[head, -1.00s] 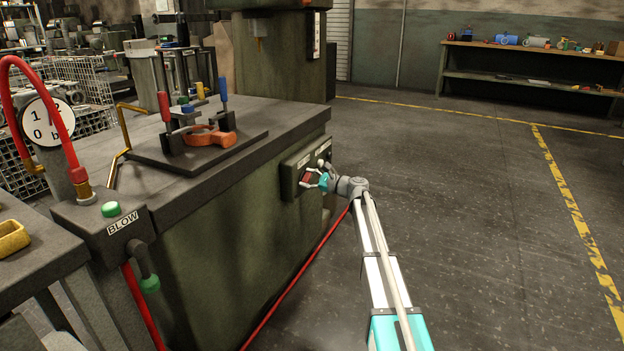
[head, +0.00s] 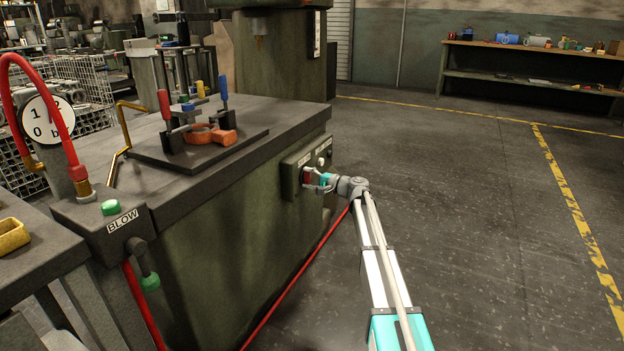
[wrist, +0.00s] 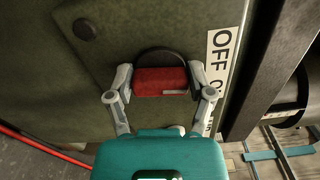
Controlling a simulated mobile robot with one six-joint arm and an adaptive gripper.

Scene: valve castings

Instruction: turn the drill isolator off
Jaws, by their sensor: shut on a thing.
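The drill isolator is a red handle (wrist: 160,81) on a dark round base, mounted on a green panel (wrist: 110,50); the handle lies level across the wrist view. A white label (wrist: 218,70) reading OFF, its other words partly hidden, stands to its right. My gripper (wrist: 158,85) is shut on the red handle, one finger at each end. In the head view my gripper (head: 318,181) reaches the isolator panel (head: 297,174) on the side of the drill's base; the handle (head: 307,177) is partly hidden there by the fingers.
An orange casting (head: 212,135) is clamped on the drill table above the panel. A BLOW box (head: 108,226) with a green button stands at the left. A red hose (head: 300,270) runs along the floor below. Open floor lies to the right.

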